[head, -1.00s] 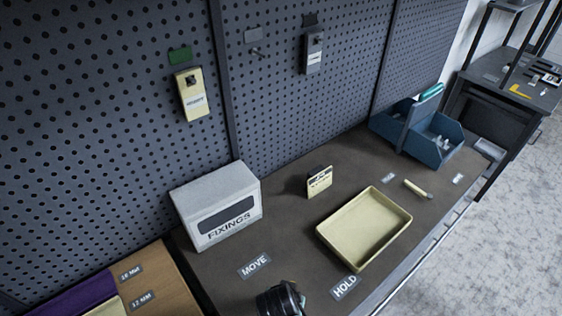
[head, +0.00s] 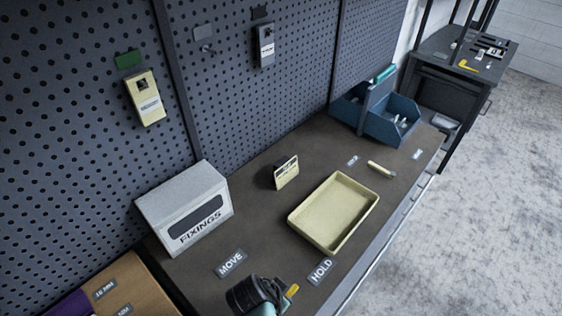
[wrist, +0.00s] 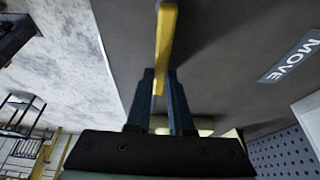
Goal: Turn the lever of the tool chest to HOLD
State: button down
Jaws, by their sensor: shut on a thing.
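The yellow lever (wrist: 166,45) runs between the two dark fingers of my gripper (wrist: 160,78) in the wrist view; the fingers are shut on it. In the head view a short yellow end of the lever (head: 293,290) shows beside my dark wrist at the bottom edge. It lies between the MOVE label (head: 230,262) and the HOLD label (head: 320,271), nearer to HOLD. The MOVE label also shows at the right in the wrist view (wrist: 291,56). The lever's pivot and the chest body are not clearly visible.
A cream tray (head: 334,212) lies behind the HOLD label. A grey FIXINGS box (head: 185,208) stands behind MOVE. A small cream card stand (head: 286,172) and a blue bin (head: 392,126) are farther back. The bench's front edge lies right of HOLD, with open floor beyond.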

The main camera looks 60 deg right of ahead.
jog(key=shift+s, duration=0.1)
dwell(0.3)
jog(key=c, duration=0.8)
grip_release()
jog(key=b+v, duration=0.1)
jog(key=v, duration=1.2)
jog(key=shift+b, duration=0.35)
